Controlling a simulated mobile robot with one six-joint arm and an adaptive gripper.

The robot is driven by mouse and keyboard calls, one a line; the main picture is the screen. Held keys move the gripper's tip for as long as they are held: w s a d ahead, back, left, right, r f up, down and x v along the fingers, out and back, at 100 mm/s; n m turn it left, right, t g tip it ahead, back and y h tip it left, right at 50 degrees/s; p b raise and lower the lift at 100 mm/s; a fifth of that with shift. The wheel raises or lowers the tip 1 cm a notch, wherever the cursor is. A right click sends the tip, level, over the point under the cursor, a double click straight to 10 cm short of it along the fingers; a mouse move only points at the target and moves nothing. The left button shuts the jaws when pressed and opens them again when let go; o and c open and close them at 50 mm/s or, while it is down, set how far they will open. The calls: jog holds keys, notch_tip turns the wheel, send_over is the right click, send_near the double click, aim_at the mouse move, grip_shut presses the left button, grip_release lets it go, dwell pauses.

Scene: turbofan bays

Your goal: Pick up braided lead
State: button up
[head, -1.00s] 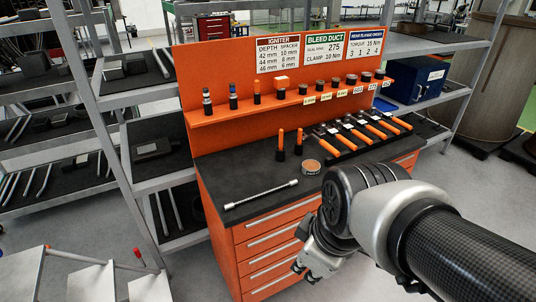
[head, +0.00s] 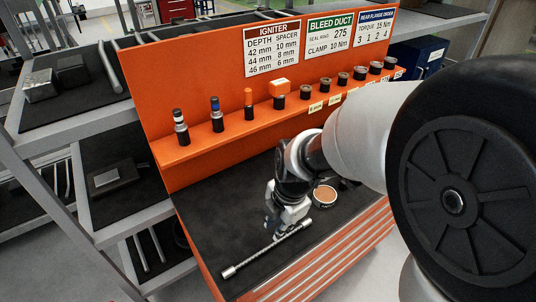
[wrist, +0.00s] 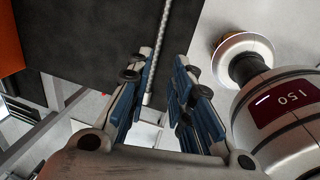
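The braided lead (head: 262,251) is a thin silver rod-like piece with end fittings. It lies diagonally on the dark top of the orange cabinet in the head view. My gripper (head: 272,226) points down just above it, near its right part. In the wrist view my gripper (wrist: 158,68) is open, with blue-padded fingers apart. The braided lead (wrist: 162,35) runs between and beyond the fingers there. No contact with the fingers is visible. My arm and gripper hide part of the worktop.
An orange shelf (head: 205,148) above the worktop holds several plugs and rings. A round tin (head: 324,196) stands right of my gripper. Signs (head: 271,50) are on the orange back panel. Grey shelving (head: 80,110) stands at left. The worktop's left part is clear.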

jog(key=b, duration=0.2)
send_over(269, 246)
jog(key=d, duration=0.1)
jog(key=f, duration=0.8)
jog(key=shift+s+d+f, duration=0.1)
jog(key=shift+s+f, duration=0.2)
jog(key=shift+s, duration=0.1)
jog(key=f, duration=0.1)
jog(key=f+b, duration=0.1)
jog(key=f, duration=0.1)
jog(key=a+f+b, duration=0.1)
jog(key=f, duration=0.1)
jog(key=shift+w+f, duration=0.1)
jog(key=shift+w, duration=0.2)
jog(key=shift+c, duration=0.3)
grip_shut()
